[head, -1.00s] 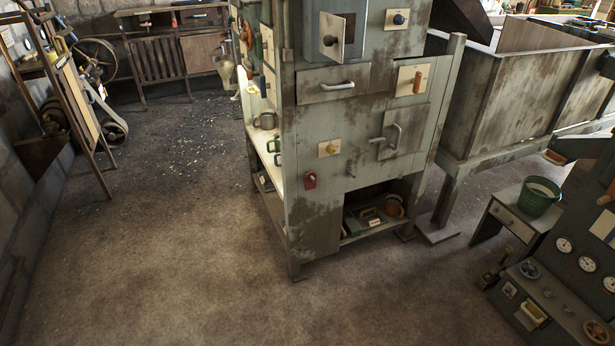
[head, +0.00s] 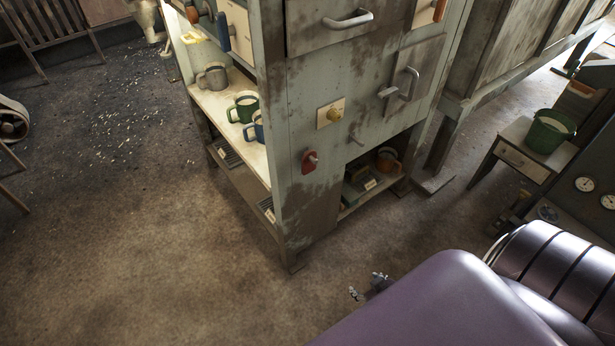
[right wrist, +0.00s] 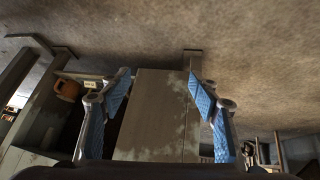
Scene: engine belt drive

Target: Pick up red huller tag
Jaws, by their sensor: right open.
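The red huller tag (head: 308,163) hangs on a small peg on the front of the worn grey-green cabinet (head: 330,70), low and near its left corner. My right gripper (head: 368,286) is in front of the cabinet and below the tag in the head view, apart from it, mostly hidden behind my purple arm. In the right wrist view my right gripper (right wrist: 159,85) is open with blue pads and nothing between its fingers. The tag does not show in that view. My left gripper is not in view.
An orange mug (head: 387,160) sits in the lower opening. A green bucket (head: 551,130) stands at right.

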